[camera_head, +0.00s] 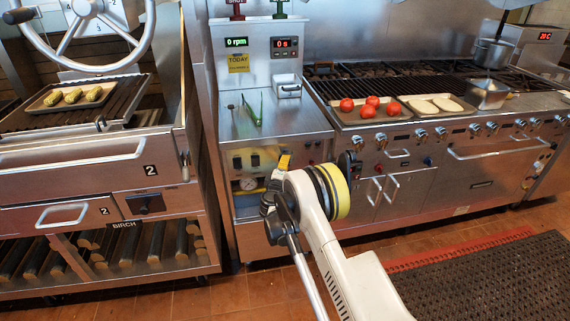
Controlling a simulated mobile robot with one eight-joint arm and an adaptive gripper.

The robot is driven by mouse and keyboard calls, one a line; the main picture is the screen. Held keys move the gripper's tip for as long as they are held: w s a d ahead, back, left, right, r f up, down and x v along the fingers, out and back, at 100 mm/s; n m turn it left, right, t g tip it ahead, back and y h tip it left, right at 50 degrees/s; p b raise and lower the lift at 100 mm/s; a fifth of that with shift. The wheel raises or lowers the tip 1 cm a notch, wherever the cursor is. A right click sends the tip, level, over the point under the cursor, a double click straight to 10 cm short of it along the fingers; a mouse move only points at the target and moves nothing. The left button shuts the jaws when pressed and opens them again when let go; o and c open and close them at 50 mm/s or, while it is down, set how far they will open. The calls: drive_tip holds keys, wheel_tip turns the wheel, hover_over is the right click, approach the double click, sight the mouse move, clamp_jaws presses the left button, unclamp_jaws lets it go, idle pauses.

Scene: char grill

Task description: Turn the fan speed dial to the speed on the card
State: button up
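A yellow card (238,63) headed TODAY is on the steel panel under a green display (236,42) that reads 0 rpm. The smaller print on the card is too small to read. Dark knobs or switches (238,162) and a round gauge (248,184) are on the front of the middle cabinet. I cannot tell which control is the fan speed dial; my arm covers part of this front. My white arm with a yellow ring reaches up before the cabinet. Dark parts at its end may be my gripper (277,206); its fingers are not clear.
Green-handled tongs (253,108) lie on the middle counter. On the right range are a tray of tomatoes (368,107), another tray (436,105) and a pot (487,94). A grill with a large wheel (84,40) stands left. A dark mat (490,275) lies on the floor.

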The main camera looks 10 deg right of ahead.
drive_tip(key=o, duration=1.2)
drive_tip(key=shift+d, duration=0.1)
drive_tip(key=v, duration=1.2)
drive_tip(key=shift+r, duration=0.1)
